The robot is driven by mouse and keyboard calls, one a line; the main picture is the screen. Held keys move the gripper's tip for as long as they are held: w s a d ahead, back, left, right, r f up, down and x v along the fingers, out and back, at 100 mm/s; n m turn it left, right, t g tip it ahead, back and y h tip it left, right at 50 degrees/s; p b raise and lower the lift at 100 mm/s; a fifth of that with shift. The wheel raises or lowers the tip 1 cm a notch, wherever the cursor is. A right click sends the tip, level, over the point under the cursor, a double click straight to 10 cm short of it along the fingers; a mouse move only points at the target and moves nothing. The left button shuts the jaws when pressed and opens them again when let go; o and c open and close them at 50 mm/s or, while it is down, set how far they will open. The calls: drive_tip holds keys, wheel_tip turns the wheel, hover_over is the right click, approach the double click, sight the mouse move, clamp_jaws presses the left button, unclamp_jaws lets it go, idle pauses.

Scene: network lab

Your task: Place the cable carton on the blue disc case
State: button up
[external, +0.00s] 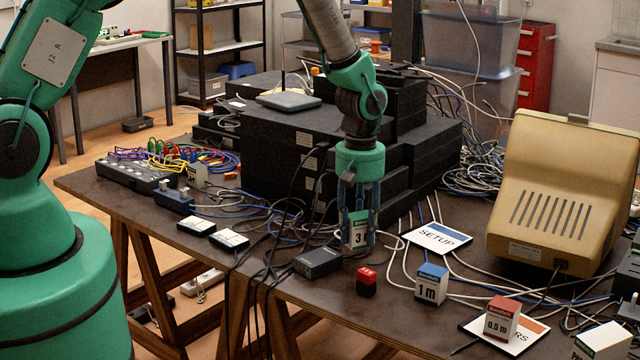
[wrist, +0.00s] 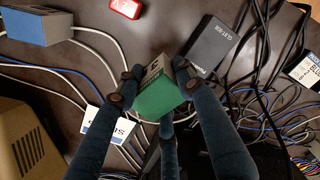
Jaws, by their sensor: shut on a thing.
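My gripper (external: 357,240) is shut on a small cable carton (external: 358,232) with a green top and a white label showing "3". The carton also shows between the fingers in the wrist view (wrist: 158,100), green face toward the camera. It looks upright; whether it touches the table is hard to tell. The blue disc case (external: 437,237), flat and white with a blue edge and "SETUP" on it, lies on the table to the right of my gripper. In the wrist view the case (wrist: 103,124) is partly hidden behind a finger.
A black adapter box (external: 317,262) and red block (external: 366,281) lie near the carton. A blue-topped 1 m carton (external: 431,283) and a red-topped 0.5 m carton (external: 501,318) stand at front right. Loose cables surround the case. Black equipment (external: 280,145) stacks behind; a beige monitor (external: 550,190) stands right.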

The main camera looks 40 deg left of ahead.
drive_tip(key=w+n+p, duration=0.1)
drive_tip(key=w+n, duration=0.3)
drive_tip(key=n, duration=0.1)
drive_tip(key=shift+w+d+n+p, duration=0.2)
drive_tip(key=shift+n+p, duration=0.1)
drive_tip(key=shift+p, duration=0.1)
hover_over(418, 238)
drive_tip(key=shift+w+f+b, duration=0.1)
drive_tip(key=shift+f+b, duration=0.2)
drive_tip(key=shift+f, duration=0.45)
drive_tip(key=shift+f, duration=0.1)
idle(0.3)
drive_tip(key=shift+f, duration=1.65)
drive_tip(key=shift+f, duration=0.15)
drive_tip(key=o, duration=1.3)
drive_tip(key=shift+c, duration=0.2)
